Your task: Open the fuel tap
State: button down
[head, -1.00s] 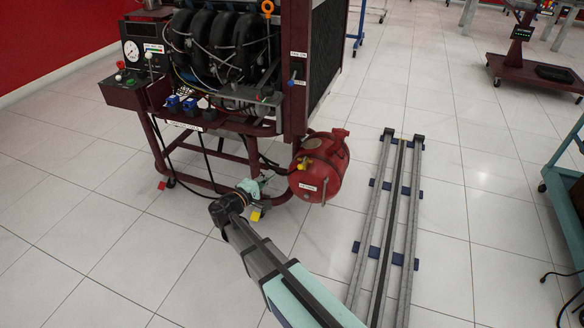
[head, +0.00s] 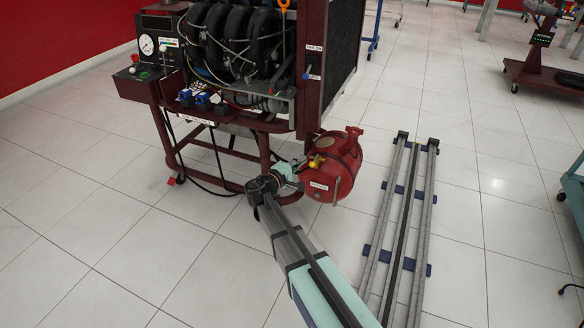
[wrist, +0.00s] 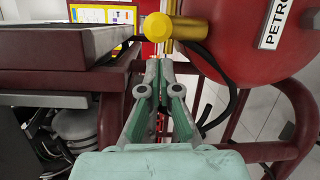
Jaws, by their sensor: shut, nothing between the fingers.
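The red petrol tank (head: 335,180) sits at the lower right of the engine stand, with a label reading PETROL. A yellow tap-like fitting (head: 316,160) is on its left side; in the wrist view its round yellow end (wrist: 160,27) and thicker barrel (wrist: 190,28) show large at the top. My gripper (head: 298,168) is just left of the tank, close to this fitting. In the wrist view its fingers (wrist: 160,68) are shut and empty, with the tips just below the yellow fitting. I cannot tell whether they touch it.
The dark red engine stand (head: 265,155) has frame tubes close to the tank. A black hose (wrist: 228,98) runs beside my fingers in the wrist view. My floor rails (head: 405,215) lie to the right. The tiled floor at left is clear.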

jog(key=shift+s+d+r, duration=0.1)
jog(key=shift+s+d, duration=0.15)
jog(key=shift+s, duration=0.35)
jog(key=shift+s+d+r, duration=0.1)
jog(key=shift+s+d, duration=0.15)
jog(key=shift+s, duration=0.3)
